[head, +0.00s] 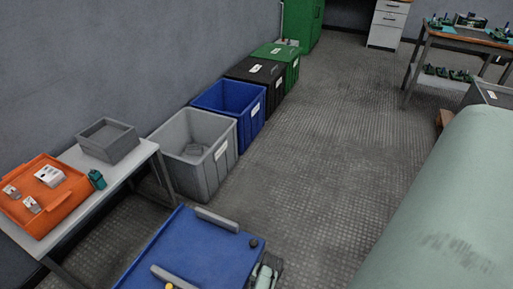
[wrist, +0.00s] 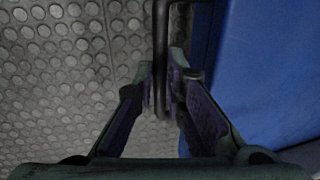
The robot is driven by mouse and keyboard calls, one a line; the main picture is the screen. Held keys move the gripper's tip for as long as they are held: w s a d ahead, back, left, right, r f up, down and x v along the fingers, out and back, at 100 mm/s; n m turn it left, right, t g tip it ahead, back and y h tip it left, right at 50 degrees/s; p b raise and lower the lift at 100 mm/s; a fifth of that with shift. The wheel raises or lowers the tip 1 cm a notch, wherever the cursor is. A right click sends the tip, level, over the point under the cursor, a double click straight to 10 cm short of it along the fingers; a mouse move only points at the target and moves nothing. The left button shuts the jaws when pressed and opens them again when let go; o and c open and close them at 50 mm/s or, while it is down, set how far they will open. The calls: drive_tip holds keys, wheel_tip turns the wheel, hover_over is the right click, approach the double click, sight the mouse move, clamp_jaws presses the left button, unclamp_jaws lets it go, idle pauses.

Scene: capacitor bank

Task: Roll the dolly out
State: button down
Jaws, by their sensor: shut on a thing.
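The dolly (head: 200,245) is a blue flat platform at the bottom of the head view, with grey raised bars on its top and a small dark knob at its right corner. Its blue side (wrist: 265,70) fills the right of the wrist view. My gripper (wrist: 162,85) is shut on a thin dark upright bar, the dolly's handle (wrist: 161,40), beside the blue side. In the head view my gripper (head: 265,275) shows partly at the dolly's right edge. The dolly's near end is cut off by the frame, and its wheels are hidden.
A grey bin (head: 218,165), blue bin (head: 245,115), black bin and green bin line the wall. A white table (head: 130,175) with an orange case (head: 45,205) stands left of the dolly. A large pale green tank (head: 450,200) stands right. Textured floor (head: 320,140) between is clear.

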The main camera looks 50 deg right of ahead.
drive_tip(key=shift+s, duration=0.35)
drive_tip(key=c, duration=1.7)
unclamp_jaws()
drive_tip(key=shift+d, duration=0.1)
drive_tip(key=shift+o, duration=0.2)
drive_tip(key=shift+w, duration=0.1)
drive_tip(key=w+v, duration=0.2)
drive_tip(key=v, duration=0.7)
drive_tip(key=shift+a+r, duration=0.3)
drive_tip(key=shift+r, duration=0.3)
drive_tip(key=shift+s, duration=0.1)
